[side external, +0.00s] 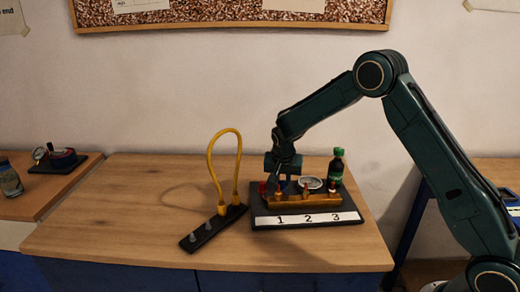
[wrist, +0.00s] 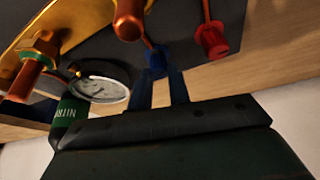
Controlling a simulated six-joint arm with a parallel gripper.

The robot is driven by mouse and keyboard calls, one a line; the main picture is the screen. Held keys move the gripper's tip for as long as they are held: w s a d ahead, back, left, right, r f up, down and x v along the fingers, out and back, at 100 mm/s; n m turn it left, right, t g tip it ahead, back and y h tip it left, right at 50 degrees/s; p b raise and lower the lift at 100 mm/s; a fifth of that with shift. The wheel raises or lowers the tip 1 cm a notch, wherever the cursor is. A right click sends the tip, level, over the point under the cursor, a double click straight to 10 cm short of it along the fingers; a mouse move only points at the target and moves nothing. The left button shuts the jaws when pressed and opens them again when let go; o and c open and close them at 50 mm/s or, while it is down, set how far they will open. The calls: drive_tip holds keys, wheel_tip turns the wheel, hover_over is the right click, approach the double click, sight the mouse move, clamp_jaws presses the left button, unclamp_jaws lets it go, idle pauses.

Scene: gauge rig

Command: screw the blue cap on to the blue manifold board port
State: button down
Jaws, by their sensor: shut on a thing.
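The blue cap (wrist: 156,60) shows in the wrist view at the tips of my gripper (wrist: 161,74). The two fingers are shut on it. In the side view my gripper (side external: 283,184) is low over the left end of the manifold board (side external: 352,207), and its fingers hide most of the cap there. The brass manifold (side external: 320,200) runs along the board behind the labels 1, 2 and 3. In the wrist view copper-coloured ports (wrist: 130,18) stand on it. I cannot make out which port is blue, or whether the cap touches one.
A red cap (wrist: 211,40) is close beside the blue one. A dial gauge (wrist: 102,85) and a green-topped bottle (side external: 337,168) stand on the board. A yellow hose (side external: 211,160) loops up from a dark strip (side external: 208,232) to the left.

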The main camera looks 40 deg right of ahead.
drive_tip(key=shift+s+d+m, duration=0.15)
drive_tip(key=shift+d+m, duration=0.25)
drive_tip(key=shift+d, duration=0.1)
drive_tip(key=shift+s+m+g+h, duration=0.1)
drive_tip(key=shift+m+g+h, duration=0.2)
drive_tip(key=shift+m+g, duration=0.35)
drive_tip(key=c, duration=1.5)
unclamp_jaws()
drive_tip(key=o, duration=0.6)
drive_tip(key=shift+a, duration=0.1)
drive_tip(key=shift+a, duration=0.1)
drive_tip(key=shift+v, duration=6.9)
